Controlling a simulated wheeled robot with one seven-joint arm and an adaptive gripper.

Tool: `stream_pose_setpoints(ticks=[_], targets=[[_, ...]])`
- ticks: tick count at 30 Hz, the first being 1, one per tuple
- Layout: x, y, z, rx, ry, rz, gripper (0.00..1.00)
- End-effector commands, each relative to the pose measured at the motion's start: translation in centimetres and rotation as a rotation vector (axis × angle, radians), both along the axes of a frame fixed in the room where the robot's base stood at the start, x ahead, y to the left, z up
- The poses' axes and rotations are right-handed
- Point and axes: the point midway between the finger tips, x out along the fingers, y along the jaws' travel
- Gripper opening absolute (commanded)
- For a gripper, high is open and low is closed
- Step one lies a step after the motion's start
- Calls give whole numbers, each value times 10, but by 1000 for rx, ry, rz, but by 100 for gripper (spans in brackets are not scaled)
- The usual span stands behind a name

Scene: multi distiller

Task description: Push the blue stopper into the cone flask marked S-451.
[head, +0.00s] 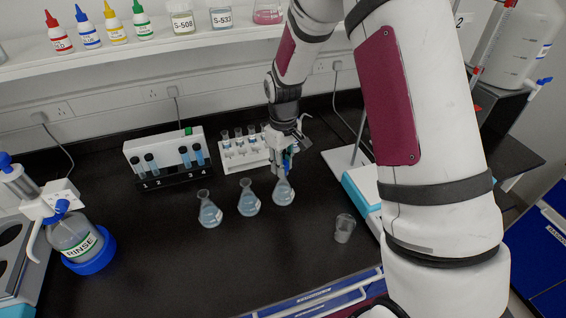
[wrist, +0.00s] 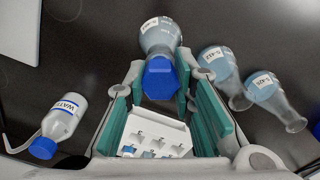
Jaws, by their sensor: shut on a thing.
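My gripper (head: 285,165) points down over the rightmost of three cone flasks in the head view. In the wrist view its teal-padded fingers (wrist: 160,78) are shut on the blue stopper (wrist: 160,79), which has a six-sided top. The flask under it (head: 284,193) holds pale blue liquid and stands upright; it also shows in the wrist view (wrist: 160,35). Its label is too small to read surely. The stopper hides the flask's mouth, so I cannot tell whether the stopper is in the neck. Two similar flasks (head: 248,200) (head: 210,211) stand to its left.
A white tube rack (head: 243,158) stands close behind the gripper, with a numbered tube holder (head: 165,160) to its left. A small beaker (head: 344,229) and a blue-white device (head: 360,188) are at right. A rinse bottle (head: 75,240) is at left. The black bench front is clear.

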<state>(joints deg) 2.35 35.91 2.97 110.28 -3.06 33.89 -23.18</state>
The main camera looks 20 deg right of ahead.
Motion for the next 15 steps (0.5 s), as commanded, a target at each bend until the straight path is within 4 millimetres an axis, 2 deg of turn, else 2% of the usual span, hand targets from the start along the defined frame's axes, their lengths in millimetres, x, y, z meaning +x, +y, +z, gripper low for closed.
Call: stream_pose_setpoints(ticks=[5,6,8,9,15], targets=[[0,0,-4,0,1,0,14],[0,0,-3,0,1,0,30],[0,0,-3,0,1,0,44],[0,0,-3,0,1,0,47],[0,0,-3,0,1,0,47]])
